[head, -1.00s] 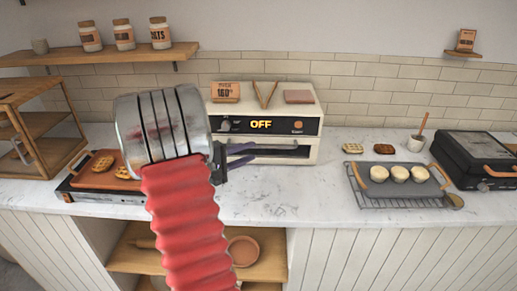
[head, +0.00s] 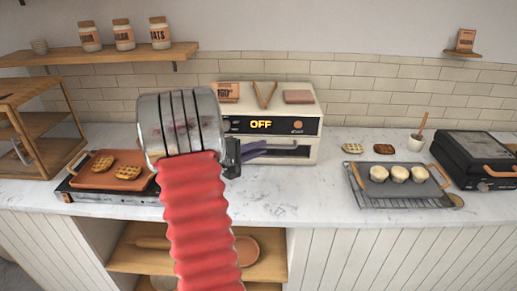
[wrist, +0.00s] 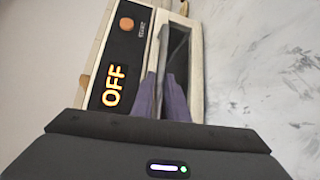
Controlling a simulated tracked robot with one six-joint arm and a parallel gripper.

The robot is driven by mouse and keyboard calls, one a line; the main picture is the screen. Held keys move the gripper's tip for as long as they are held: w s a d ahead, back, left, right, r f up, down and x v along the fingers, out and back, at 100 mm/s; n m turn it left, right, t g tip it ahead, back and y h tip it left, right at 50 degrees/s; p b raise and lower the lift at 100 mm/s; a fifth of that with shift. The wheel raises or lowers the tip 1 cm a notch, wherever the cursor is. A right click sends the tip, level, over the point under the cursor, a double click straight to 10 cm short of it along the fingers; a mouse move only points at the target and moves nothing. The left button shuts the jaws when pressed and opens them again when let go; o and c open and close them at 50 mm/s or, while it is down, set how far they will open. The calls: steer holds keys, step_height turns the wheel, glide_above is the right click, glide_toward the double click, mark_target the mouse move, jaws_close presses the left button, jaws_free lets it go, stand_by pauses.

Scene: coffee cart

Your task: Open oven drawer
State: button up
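The cream oven (head: 312,110) stands on the counter against the tiled wall, its dark panel reading OFF. Its low drawer (head: 292,149) is a dark recess with a bar across it, below the panel; it looks shut. In the wrist view the oven (wrist: 196,75) is turned on its side, with the dark drawer front (wrist: 178,45) just beyond my fingers. My gripper (head: 262,149) is at the drawer's left part in the head view. In the wrist view its two purple fingers (wrist: 160,80) stand apart with a narrow gap.
A griddle with an orange tray (head: 112,182) of waffles is left of my arm. A wire rack (head: 405,201) with a bun tray and a black press (head: 480,158) are at right. The counter (head: 310,205) in front of the oven is clear. Tongs rest on the oven top.

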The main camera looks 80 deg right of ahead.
jaws_close()
steer(key=shift+f, duration=0.1)
